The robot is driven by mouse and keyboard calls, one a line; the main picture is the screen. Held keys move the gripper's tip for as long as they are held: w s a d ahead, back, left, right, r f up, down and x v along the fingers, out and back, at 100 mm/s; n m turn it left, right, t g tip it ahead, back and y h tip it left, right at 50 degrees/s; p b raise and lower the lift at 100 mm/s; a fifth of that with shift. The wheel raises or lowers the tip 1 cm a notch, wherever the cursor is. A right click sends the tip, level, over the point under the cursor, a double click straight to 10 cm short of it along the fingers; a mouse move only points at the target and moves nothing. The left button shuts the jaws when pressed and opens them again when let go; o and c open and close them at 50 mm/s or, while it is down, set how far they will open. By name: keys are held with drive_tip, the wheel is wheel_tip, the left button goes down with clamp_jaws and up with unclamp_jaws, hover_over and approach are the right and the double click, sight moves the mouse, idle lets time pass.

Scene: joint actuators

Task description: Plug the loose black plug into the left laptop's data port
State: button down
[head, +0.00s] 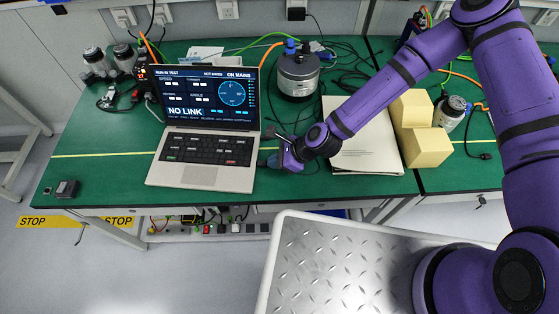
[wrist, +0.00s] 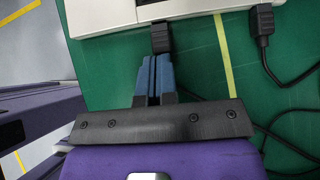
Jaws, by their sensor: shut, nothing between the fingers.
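A silver laptop (head: 205,178) stands open on the green table in the head view. Its screen (head: 208,92) reads "NO LINK" and "ON MAINS". Its pale side edge crosses the top of the wrist view (wrist: 110,14). A black plug (wrist: 160,38) sits against that edge; I cannot tell whether it is seated in a port. My gripper (head: 270,160) is at the laptop's right side. In the wrist view its blue fingers (wrist: 154,72) are shut and empty, with their tips right behind the plug. The plug's cable is mostly hidden by my gripper.
A second black plug (wrist: 263,25) with a cable is at the laptop edge, to the right in the wrist view. A paper stack (head: 365,145), yellow blocks (head: 425,145) and a dark round device (head: 298,75) stand nearby. The table front left is mostly clear.

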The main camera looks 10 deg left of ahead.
drive_tip(key=shift+a, duration=0.15)
drive_tip(key=shift+s+a, duration=0.1)
drive_tip(key=shift+a, duration=0.7)
drive_tip(key=shift+d, duration=0.3)
drive_tip(key=d, duration=0.4)
drive_tip(key=shift+w+d+r, duration=0.1)
drive_tip(key=shift+w+r, duration=0.1)
drive_tip(key=shift+w, duration=0.1)
drive_tip(key=v, duration=0.9)
drive_tip(key=shift+r, duration=0.2)
